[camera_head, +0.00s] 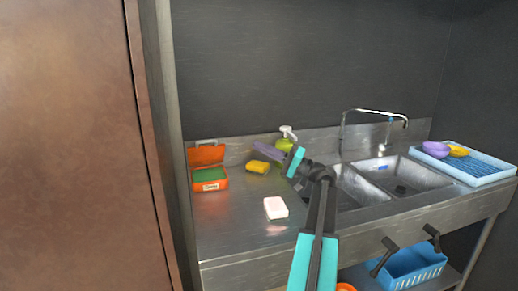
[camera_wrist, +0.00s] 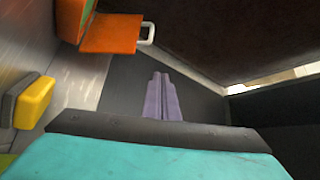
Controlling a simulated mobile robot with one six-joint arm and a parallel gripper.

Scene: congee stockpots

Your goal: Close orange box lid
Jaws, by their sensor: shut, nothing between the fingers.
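The orange box (camera_head: 211,186) stands at the left end of the steel counter. Its lid (camera_head: 206,155) is open, standing up and tilted back at the rear edge. Something green (camera_head: 206,174) lies inside. In the wrist view the box (camera_wrist: 70,18) is at the top left, with the orange lid (camera_wrist: 110,33) and a white loop (camera_wrist: 148,33) at its edge. My gripper (camera_head: 256,146) is to the right of the box and apart from it, its purple fingers pointing left. In the wrist view the fingers (camera_wrist: 158,76) are together with nothing between them.
A yellow sponge (camera_head: 258,167) lies right of the box, below my gripper in the picture. A green pump bottle (camera_head: 285,143) stands behind. A white block (camera_head: 275,208) lies near the front. The sink (camera_head: 400,178) and a blue tray (camera_head: 480,166) are to the right. A wall closes the left.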

